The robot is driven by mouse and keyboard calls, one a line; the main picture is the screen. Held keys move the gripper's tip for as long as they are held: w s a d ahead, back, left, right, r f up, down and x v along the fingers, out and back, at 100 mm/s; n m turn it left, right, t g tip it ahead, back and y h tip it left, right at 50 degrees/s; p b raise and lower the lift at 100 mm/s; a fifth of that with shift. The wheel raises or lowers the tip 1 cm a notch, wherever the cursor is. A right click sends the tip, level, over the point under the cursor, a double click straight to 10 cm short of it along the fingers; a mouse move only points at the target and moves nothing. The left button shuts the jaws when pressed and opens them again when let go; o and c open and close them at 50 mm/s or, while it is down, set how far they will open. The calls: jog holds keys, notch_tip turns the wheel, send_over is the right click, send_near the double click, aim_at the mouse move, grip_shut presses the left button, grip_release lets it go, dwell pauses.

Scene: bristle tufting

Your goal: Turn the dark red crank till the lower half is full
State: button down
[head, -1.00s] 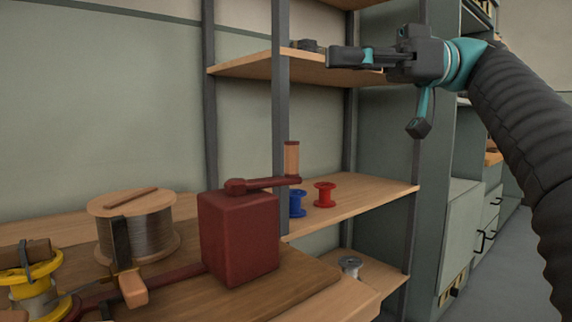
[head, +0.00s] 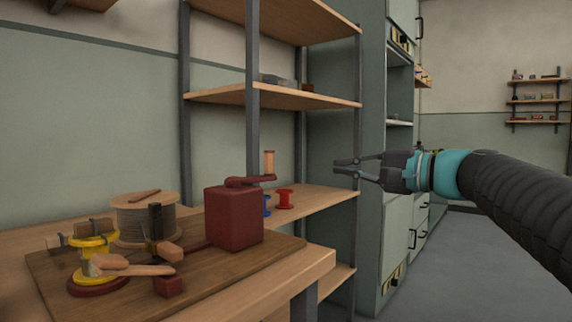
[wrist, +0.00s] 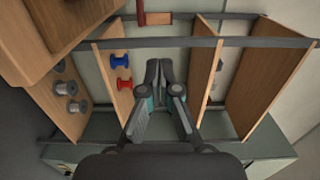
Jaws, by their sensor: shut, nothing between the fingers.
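The dark red crank (head: 245,182) sits on top of a dark red box (head: 233,218), its arm pointing right with an upright wooden handle (head: 269,163). The handle also shows at the top of the wrist view (wrist: 158,18). A yellow spool (head: 93,244) stands on the board at the left, partly hidden by wooden-handled parts; I cannot tell how full its lower half is. A large wooden reel of grey wire (head: 146,220) stands behind. My gripper (head: 338,168) is shut and empty, right of the crank handle and clear of it.
Metal-framed wooden shelves (head: 317,200) stand close behind, holding a red spool (head: 284,199) and a blue spool (head: 267,206). A grey-green cabinet (head: 372,220) is behind my gripper.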

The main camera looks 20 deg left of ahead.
aim_at(273, 161)
jog(key=x, duration=1.4)
jog(key=shift+s+a, duration=0.2)
jog(key=shift+a, duration=0.15)
jog(key=shift+a, duration=0.1)
jog(key=shift+r+g+p, duration=0.1)
jog(key=shift+g+p, duration=0.2)
jog(key=shift+p, duration=0.15)
